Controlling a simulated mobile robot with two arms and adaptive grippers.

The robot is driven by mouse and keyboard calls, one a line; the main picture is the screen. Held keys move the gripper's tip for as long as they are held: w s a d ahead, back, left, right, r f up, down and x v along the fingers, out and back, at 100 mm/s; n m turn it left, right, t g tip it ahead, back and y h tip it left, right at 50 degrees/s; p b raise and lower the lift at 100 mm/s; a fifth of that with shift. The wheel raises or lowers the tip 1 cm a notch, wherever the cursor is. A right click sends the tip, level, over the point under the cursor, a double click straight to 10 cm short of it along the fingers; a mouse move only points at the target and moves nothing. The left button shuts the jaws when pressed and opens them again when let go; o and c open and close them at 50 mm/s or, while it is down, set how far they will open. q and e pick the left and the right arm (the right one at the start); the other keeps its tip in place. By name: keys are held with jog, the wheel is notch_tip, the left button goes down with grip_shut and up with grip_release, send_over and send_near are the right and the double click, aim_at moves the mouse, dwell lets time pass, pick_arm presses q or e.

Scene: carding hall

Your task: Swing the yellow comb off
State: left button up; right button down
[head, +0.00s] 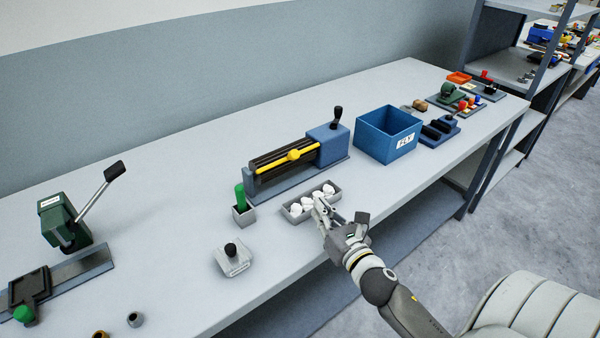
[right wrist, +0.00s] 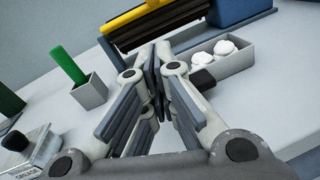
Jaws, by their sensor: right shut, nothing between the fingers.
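The yellow comb (head: 289,156) is a long bar with a round knob in its middle. It lies across the front of the dark roller of the blue carding machine (head: 328,143) on the bench. In the right wrist view the comb (right wrist: 140,14) shows at the top, partly cut off by the frame edge. My right gripper (head: 320,200) is over the grey tray in front of the machine, apart from the comb. Its fingers are shut and empty in the right wrist view (right wrist: 158,62). My left gripper is not in view.
The grey tray (head: 286,214) holds several white tufts. A small grey box (head: 243,216) with a green stick stands left of it, a black-knobbed block (head: 233,262) nearer. A blue bin (head: 366,137) marked FLY stands right of the machine. A green lever press (head: 63,222) is at left.

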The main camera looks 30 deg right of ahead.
aim_at(292, 155)
jog(key=w, duration=0.2)
jog(key=w+p, duration=0.1)
jog(key=w, duration=0.2)
jog(key=w+d, duration=0.1)
jog(key=w, duration=0.2)
jog(key=shift+w+p, duration=0.2)
jog(key=shift+p, duration=0.1)
jog(key=w, duration=0.1)
jog(key=w+r+p, duration=0.1)
jog(key=w+r, duration=0.1)
jog(key=shift+d+p, duration=0.25)
jog(key=shift+p, duration=0.1)
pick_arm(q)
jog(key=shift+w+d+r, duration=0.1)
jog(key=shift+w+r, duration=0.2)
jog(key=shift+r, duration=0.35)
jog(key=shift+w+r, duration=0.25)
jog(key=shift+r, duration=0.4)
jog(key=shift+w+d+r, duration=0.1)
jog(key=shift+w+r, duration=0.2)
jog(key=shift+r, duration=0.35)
pick_arm(e)
jog(key=shift+w+d+r, duration=0.15)
jog(key=shift+w+r, duration=0.1)
jog(key=shift+w, duration=0.1)
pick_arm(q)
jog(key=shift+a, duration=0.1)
